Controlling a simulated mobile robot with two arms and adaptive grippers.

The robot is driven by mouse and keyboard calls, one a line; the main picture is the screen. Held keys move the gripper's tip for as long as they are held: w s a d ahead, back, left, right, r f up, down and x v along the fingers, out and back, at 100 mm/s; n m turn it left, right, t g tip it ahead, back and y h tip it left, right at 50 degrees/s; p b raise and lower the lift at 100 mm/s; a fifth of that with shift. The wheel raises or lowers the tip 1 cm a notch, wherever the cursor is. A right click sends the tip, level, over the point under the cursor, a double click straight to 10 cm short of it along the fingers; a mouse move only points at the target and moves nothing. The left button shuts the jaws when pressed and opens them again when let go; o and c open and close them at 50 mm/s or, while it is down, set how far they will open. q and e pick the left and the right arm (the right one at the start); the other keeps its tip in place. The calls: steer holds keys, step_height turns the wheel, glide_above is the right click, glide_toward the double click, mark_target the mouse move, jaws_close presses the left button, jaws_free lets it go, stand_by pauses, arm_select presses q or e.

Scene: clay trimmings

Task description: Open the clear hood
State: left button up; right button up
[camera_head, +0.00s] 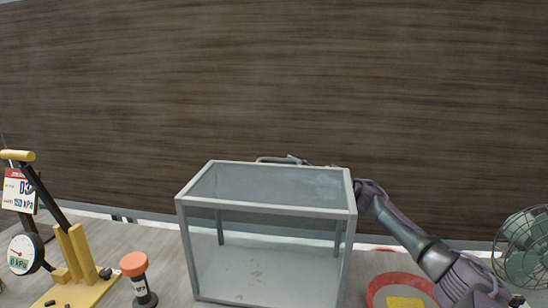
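The clear hood (182,222) is a box of see-through panes in a grey frame, standing upright on the table in the middle of the view. A thin grey bar (272,160), perhaps a handle, shows just above its back top edge. My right gripper (362,187) is at the hood's upper right back corner, its arm coming in from the right. Its fingers are largely hidden behind the frame, so I cannot tell whether they touch it or are open. A few small brown clay bits (252,275) show through the panes on the floor inside. My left gripper is out of view.
At left stand a yellow lever press (78,255) with a round gauge (24,254), a sign (18,191), and an orange-topped black tool (134,265). At right are a red ring-shaped marking with yellow inside (385,283) and a green fan (525,250). A brown wall rises behind.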

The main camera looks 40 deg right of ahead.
mark_target(274, 160)
steer(key=p+x, duration=0.1)
steer(key=x, duration=0.4)
steer(key=shift+w+a, duration=0.15)
jaws_close()
steer(key=shift+r, duration=0.1)
